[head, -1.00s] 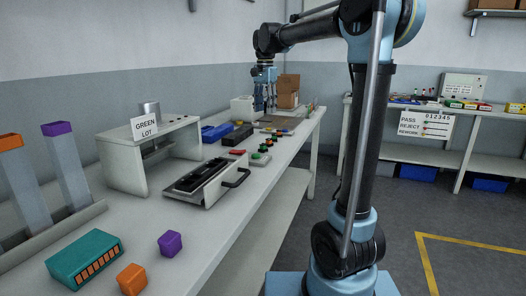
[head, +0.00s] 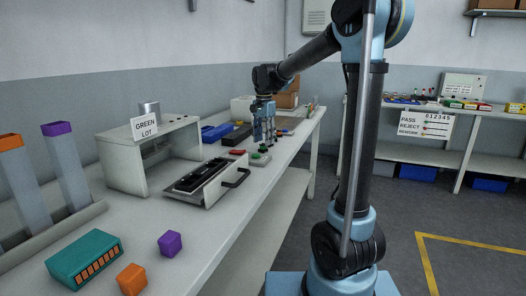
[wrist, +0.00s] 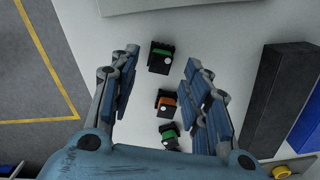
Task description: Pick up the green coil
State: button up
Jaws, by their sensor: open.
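Small black coils lie in a row on the bench in the wrist view. A green-topped coil (wrist: 161,58) is at the far end, an orange-topped coil (wrist: 167,103) in the middle, and a second green-topped coil (wrist: 170,136) nearest the palm. My gripper (wrist: 162,56) is open, its fingers on either side of the row in the picture, with nothing held. The far green coil appears between the fingertips; whether the fingers are level with it I cannot tell. In the head view my gripper (head: 264,141) points down over the bench, partly hiding the row.
The bench (head: 205,235) holds a metal fixture with a black handle (head: 208,182) nearer the camera. Black (wrist: 283,98) and blue (wrist: 308,135) blocks lie right of the gripper in the wrist view. A yellow button (wrist: 281,172) is at lower right. The bench edge is to the left.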

jog(key=shift+f, duration=1.15)
jog(key=shift+c, duration=0.5)
jog(key=c, duration=0.9)
jog(key=shift+o, duration=0.2)
